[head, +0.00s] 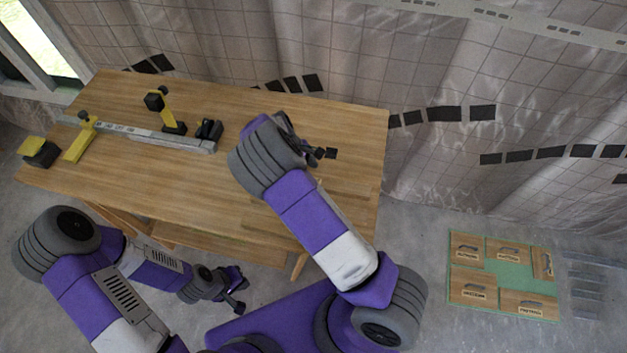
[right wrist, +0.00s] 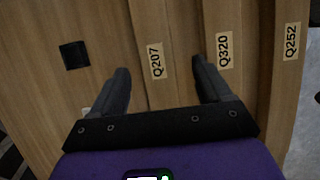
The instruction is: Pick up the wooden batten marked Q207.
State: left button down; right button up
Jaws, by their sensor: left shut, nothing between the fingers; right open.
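The batten marked Q207 (right wrist: 170,78) lies on the wooden table, its label facing up in the right wrist view. My right gripper (right wrist: 160,68) is open above it, with one finger on each side of the Q207 label and nothing held. The left finger shows near the left edge of that batten, the right finger near the batten marked Q320 (right wrist: 223,75). Whether the fingers reach down beside the wood cannot be told. In the head view my right forearm hides much of the battens. My left gripper (head: 238,297) is shut and empty, low in front of the table.
A batten marked Q252 (right wrist: 287,70) lies to the right of Q320. A black square (right wrist: 74,55) is on the table (head: 110,155) to the left. A grey rail with yellow clamps (head: 165,110) lies at the table's left. A green board with wooden panels (head: 500,262) is on the floor.

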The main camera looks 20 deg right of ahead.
jog(key=shift+x, duration=1.95)
jog(key=shift+w, duration=0.25)
